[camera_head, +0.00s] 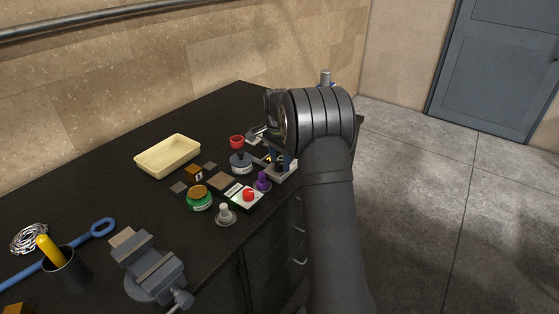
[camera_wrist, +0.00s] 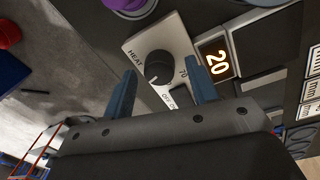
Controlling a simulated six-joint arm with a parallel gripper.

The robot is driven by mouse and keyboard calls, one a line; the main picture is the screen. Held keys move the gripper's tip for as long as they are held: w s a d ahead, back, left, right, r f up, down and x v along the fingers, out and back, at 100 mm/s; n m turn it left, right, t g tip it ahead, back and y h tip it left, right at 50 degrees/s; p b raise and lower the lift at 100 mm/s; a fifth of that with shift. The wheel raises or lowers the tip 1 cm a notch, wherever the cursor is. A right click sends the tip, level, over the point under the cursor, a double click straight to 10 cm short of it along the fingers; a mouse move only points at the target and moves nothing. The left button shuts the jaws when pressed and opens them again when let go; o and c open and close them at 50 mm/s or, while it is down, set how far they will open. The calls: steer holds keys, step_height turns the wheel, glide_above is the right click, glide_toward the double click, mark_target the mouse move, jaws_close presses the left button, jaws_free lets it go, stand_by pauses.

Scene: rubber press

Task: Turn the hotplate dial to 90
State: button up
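The hotplate dial (camera_wrist: 158,68) is a round black knob on a light panel marked HEAT, near the middle of the wrist view. A lit display (camera_wrist: 217,62) beside it reads 20. A small label by the dial looks like 70. A switch marked OFF (camera_wrist: 181,98) sits below the dial. My gripper (camera_wrist: 162,84) is open, its two blue fingers on either side of the dial. I cannot tell whether they touch it. In the head view, my arm hides most of the hotplate (camera_head: 284,172).
A purple-topped item (camera_head: 263,181) and a white device with a red knob (camera_head: 245,195) stand close by. A dark jar (camera_head: 241,163), green jar (camera_head: 199,199), cream tray (camera_head: 168,155) and vise (camera_head: 149,268) are on the black bench. The bench's front edge is near.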

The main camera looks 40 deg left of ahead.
mark_target(278, 162)
steer(key=shift+r, duration=0.1)
step_height(278, 162, up, 17)
steer(key=a, duration=0.1)
steer(key=shift+r, duration=0.15)
stand_by(0.3)
steer(key=shift+w+f, duration=0.1)
steer(key=shift+f, duration=0.1)
stand_by(0.3)
steer(key=f, duration=1.1)
steer(key=d+f, duration=0.1)
steer(key=f, duration=0.5)
